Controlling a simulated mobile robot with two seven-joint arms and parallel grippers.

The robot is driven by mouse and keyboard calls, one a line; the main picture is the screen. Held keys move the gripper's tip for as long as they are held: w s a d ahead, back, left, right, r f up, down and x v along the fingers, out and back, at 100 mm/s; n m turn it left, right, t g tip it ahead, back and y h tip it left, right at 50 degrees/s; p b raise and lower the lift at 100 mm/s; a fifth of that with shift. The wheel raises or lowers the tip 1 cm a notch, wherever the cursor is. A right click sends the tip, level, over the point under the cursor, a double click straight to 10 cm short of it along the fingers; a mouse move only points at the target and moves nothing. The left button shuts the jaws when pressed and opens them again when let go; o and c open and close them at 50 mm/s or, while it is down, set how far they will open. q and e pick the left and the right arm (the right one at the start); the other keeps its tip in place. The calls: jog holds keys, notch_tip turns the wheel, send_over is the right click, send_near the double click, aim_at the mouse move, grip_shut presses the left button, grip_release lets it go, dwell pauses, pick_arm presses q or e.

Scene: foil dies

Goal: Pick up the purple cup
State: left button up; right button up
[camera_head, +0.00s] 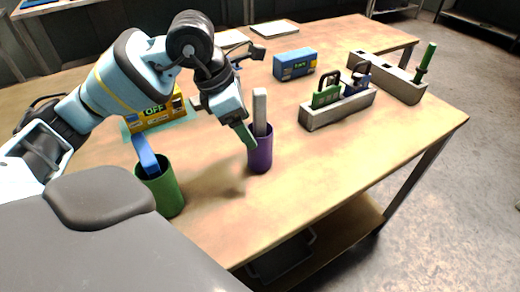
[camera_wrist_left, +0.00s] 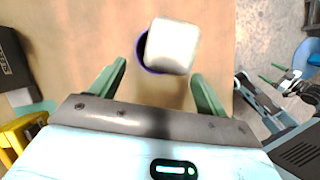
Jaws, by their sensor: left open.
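The purple cup (camera_head: 260,155) stands upright near the table's front edge, with a pale grey block (camera_head: 260,110) sticking up out of it. My left gripper (camera_head: 247,134) is open, tilted down, beside the cup's upper left side in the head view. In the left wrist view, the open green fingers (camera_wrist_left: 157,88) point toward the cup (camera_wrist_left: 142,62), with space between them and its rim. The pale block (camera_wrist_left: 171,46) hides most of the cup there. Light blue parts with green tips at the right edge look like my right gripper (camera_wrist_left: 275,74), too small to read.
A green cup (camera_head: 165,190) holding a blue bar stands to the left. A yellow box (camera_head: 157,112) is behind it. A blue box (camera_head: 295,64), a grey holder (camera_head: 338,108) with green and blue items and a longer rack (camera_head: 387,76) stand farther back. The table right of the purple cup is clear.

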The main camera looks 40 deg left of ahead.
aim_at(260, 147)
pick_arm(q)
jog(key=shift+a+x, duration=0.15)
jog(key=shift+x, duration=1.15)
jog(key=shift+a+x, duration=0.15)
jog(key=shift+x, duration=1.15)
jog(key=shift+w, duration=0.15)
jog(key=c, duration=1.1)
jog(key=shift+r, duration=0.1)
